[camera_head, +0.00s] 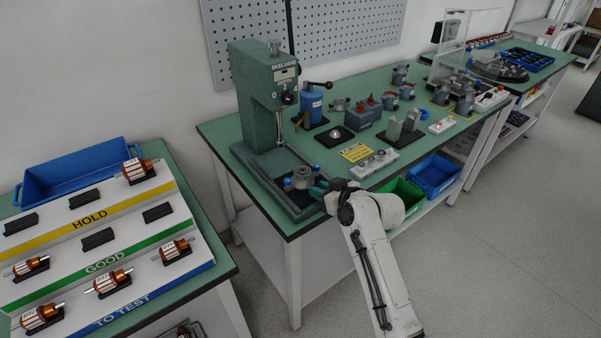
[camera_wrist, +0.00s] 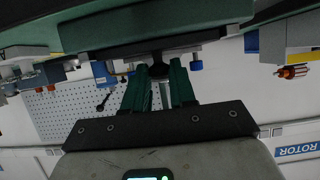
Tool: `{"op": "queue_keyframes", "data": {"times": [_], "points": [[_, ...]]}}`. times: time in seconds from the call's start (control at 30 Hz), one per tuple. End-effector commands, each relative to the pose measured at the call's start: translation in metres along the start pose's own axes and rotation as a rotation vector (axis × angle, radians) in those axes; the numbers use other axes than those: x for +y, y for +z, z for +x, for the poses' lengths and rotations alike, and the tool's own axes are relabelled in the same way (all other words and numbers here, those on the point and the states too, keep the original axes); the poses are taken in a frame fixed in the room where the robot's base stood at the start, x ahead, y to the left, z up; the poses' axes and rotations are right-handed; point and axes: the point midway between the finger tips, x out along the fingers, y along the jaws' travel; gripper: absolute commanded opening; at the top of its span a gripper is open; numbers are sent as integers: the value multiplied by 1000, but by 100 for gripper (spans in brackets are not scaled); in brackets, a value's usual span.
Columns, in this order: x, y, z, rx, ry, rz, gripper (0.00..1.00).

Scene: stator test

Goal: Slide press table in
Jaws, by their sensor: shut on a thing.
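The green bench press (camera_head: 258,95) stands at the left end of the green bench. Its dark sliding press table (camera_head: 291,198) is drawn out in front of the column, near the bench's front edge. A grey part with blue knobs (camera_head: 301,178) sits on it. My gripper (camera_head: 322,188) is at the table's front right edge, its green fingers shut on a black knob (camera_wrist: 159,69) seen between the fingertips in the wrist view. The gripper itself partly hides the knob in the head view.
A grey button box (camera_head: 374,163) and a yellow sign (camera_head: 355,152) lie to the right of the press. A white rotor board (camera_head: 100,245) stands on the left bench. Blue and green bins sit below the bench. The floor at right is clear.

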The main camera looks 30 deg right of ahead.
Motion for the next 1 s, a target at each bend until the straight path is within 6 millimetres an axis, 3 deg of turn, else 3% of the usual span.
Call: {"op": "queue_keyframes", "data": {"times": [1.0], "points": [[0, -29, 68, -1, 0, 1, 11]]}}
